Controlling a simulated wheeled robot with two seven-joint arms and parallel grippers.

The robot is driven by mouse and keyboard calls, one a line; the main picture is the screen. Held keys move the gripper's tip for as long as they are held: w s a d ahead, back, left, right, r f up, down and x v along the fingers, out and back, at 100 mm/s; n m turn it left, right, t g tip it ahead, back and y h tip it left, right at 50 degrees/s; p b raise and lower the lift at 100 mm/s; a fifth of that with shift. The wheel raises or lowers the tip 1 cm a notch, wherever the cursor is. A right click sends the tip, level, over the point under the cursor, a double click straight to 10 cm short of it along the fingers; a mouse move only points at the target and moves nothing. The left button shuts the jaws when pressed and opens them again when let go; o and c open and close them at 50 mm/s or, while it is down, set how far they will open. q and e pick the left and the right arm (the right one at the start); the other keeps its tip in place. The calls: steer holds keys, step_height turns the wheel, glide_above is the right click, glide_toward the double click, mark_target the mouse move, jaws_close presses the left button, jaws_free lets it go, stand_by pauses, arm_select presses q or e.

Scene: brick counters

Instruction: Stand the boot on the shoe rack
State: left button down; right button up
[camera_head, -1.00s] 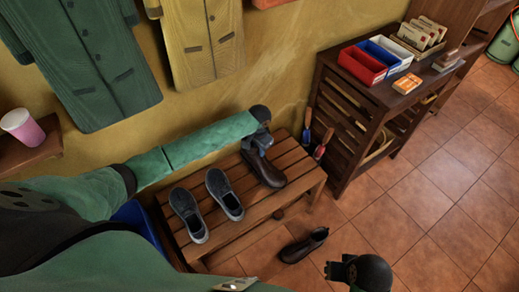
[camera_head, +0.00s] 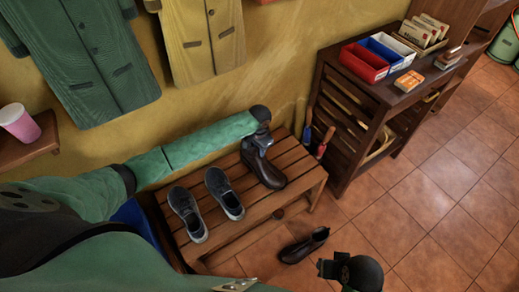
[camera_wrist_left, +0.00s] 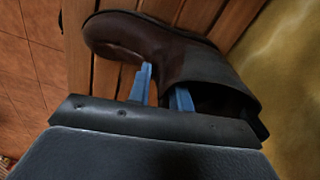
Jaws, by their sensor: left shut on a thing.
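A dark brown boot (camera_head: 264,168) is on the top slats of the wooden shoe rack (camera_head: 291,168), at its right end, with its toe toward the front. My left gripper (camera_head: 258,141) is at the boot's open top, shut on its shaft wall. In the left wrist view the boot (camera_wrist_left: 150,40) lies across the slats' direction, with one blue finger outside the shaft and the other at its opening.
Two grey shoes (camera_head: 224,193) stand left of the boot on the rack. Two hand tools (camera_head: 322,144) lean at the rack's right end. A dark wooden shelf unit (camera_head: 352,110) with trays stands to the right. Tiled floor at right is clear.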

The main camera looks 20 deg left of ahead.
arm_select(q)
steer(key=shift+s+d+f, duration=0.15)
steer(key=shift+s+f, duration=0.05)
steer(key=shift+f, duration=0.6)
steer(key=shift+s+f, duration=0.25)
steer(key=shift+f, duration=0.25)
steer(key=c, duration=1.4)
jaws_free()
steer(key=shift+c, duration=0.2)
steer(key=shift+o, duration=1.4)
steer(key=shift+w+f, duration=0.15)
steer(key=shift+w, duration=0.1)
steer(key=shift+w+r, duration=0.1)
steer(key=shift+r, duration=0.2)
